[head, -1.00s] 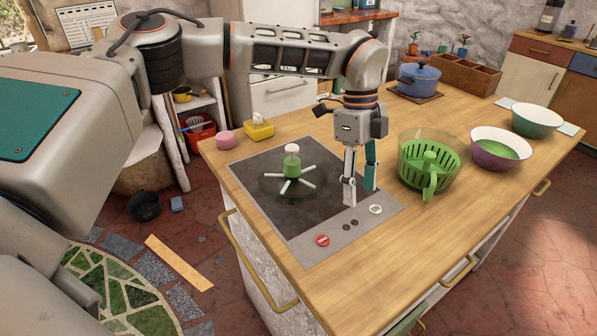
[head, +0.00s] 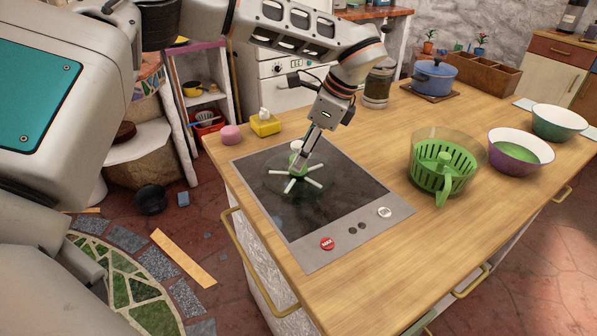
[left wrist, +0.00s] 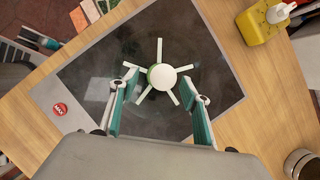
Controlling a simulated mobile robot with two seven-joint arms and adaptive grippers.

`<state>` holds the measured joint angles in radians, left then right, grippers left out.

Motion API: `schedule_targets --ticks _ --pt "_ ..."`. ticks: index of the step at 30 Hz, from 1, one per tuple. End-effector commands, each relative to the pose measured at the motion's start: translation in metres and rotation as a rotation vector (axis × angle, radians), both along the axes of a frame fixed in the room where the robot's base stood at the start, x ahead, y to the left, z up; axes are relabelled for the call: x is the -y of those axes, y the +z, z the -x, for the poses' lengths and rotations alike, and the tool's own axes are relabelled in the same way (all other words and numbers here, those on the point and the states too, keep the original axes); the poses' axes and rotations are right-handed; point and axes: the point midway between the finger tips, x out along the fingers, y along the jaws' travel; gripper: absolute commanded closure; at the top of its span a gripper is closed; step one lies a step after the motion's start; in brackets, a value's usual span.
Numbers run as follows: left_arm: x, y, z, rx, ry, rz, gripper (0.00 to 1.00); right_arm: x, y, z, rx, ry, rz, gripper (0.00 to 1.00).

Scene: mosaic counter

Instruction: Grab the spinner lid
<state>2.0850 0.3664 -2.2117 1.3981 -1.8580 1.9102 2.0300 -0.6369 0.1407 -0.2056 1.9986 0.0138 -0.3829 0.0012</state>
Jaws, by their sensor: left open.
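The spinner lid (head: 293,185) lies on the dark cooktop (head: 345,205). It is a clear disc with white spokes, a green hub and a white knob on top. My left gripper (head: 303,157) is open and tilted, right at the knob in the head view, partly covering it. In the left wrist view the lid's white knob (left wrist: 162,77) shows between and just ahead of the two spread fingers (left wrist: 158,105). I cannot tell whether the fingers touch it. The green spinner basket in its clear bowl (head: 445,166) stands on the wooden counter to the right. My right gripper is not in view.
A yellow sponge holder (head: 265,126) and a pink round item (head: 231,134) stand behind the cooktop. A blue pot (head: 434,77), a glass jar (head: 378,86) and two bowls (head: 514,152) stand farther right. The counter front right is clear.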

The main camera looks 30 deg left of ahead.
Motion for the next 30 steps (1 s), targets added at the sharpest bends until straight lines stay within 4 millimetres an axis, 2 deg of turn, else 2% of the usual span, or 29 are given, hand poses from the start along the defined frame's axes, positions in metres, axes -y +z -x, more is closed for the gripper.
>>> schedule_targets --ticks 3,10,11,15,16,26,30 --pt "-0.0063 -0.0153 0.0019 -0.003 0.001 0.001 0.53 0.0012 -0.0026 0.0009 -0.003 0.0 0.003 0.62" --pt "-0.0071 -0.017 0.0017 0.0 0.0 0.001 0.53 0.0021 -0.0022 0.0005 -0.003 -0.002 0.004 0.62" --pt "-0.007 -0.0169 0.0017 0.0 0.0 0.001 0.56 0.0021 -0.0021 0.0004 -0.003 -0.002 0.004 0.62" --pt "-0.0069 -0.0169 0.0017 0.0 0.0 0.001 0.92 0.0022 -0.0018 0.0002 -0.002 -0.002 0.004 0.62" --pt "-0.007 -0.017 0.0017 0.0 0.0 0.001 0.97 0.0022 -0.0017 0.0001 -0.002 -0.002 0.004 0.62" --pt "-0.0069 -0.0158 0.0017 0.0 0.0 0.001 0.97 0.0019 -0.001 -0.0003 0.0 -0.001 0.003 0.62" --pt "-0.0069 -0.0082 0.0013 0.002 0.001 0.001 0.97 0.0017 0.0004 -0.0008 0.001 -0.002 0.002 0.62"
